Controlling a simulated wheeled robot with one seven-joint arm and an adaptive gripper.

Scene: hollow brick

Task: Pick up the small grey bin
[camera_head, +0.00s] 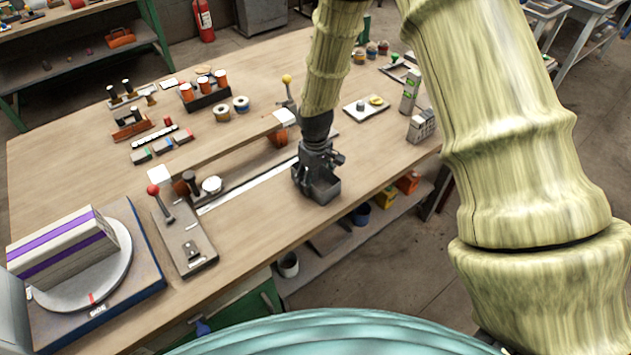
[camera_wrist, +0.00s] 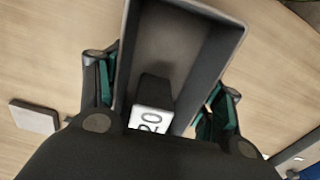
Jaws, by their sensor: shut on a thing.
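The small grey bin (camera_head: 321,188) is at the right-hand part of the workbench in the head view, near its front edge. My gripper (camera_head: 318,165) is over the bin, pointing down. In the wrist view its two green-padded fingers (camera_wrist: 160,100) sit on either side of the bin, closed on its outer walls. I cannot tell whether the bin touches the bench top.
The wooden workbench (camera_head: 290,225) is bare in front of the bin. A long fixture with a red-knobbed lever (camera_head: 153,190) lies to the left. A turntable (camera_head: 90,285) carries a striped block.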

